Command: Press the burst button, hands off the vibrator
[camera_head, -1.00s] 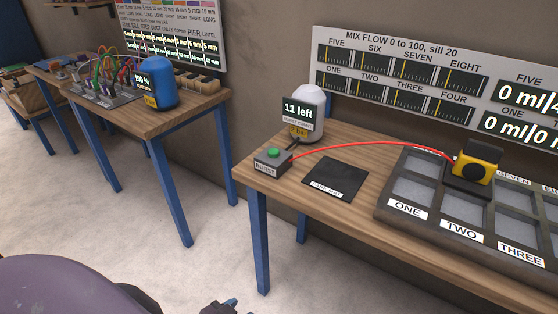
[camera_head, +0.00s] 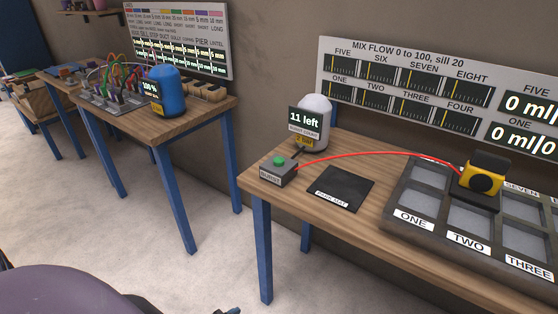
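The burst button is a green button (camera_head: 279,160) on a small grey box (camera_head: 276,174) at the left end of the near table. The vibrator (camera_head: 484,178) is a yellow and black block on a dark base, standing on the tray in the back row behind the TWO label. A red cable runs from the button box to it. The dark mat (camera_head: 341,188), its label hard to read, lies empty between them. Neither gripper shows clearly; only a small dark sliver shows at the bottom edge, and I cannot tell what it is. Nothing touches the button or the vibrator.
A white-topped canister (camera_head: 315,124) reading "11 left" stands behind the button box. The compartment tray (camera_head: 405,226) fills the table's right. A MIX FLOW panel (camera_head: 335,88) is on the wall. Another table (camera_head: 187,126) with a blue canister (camera_head: 170,92) stands left, across a floor gap.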

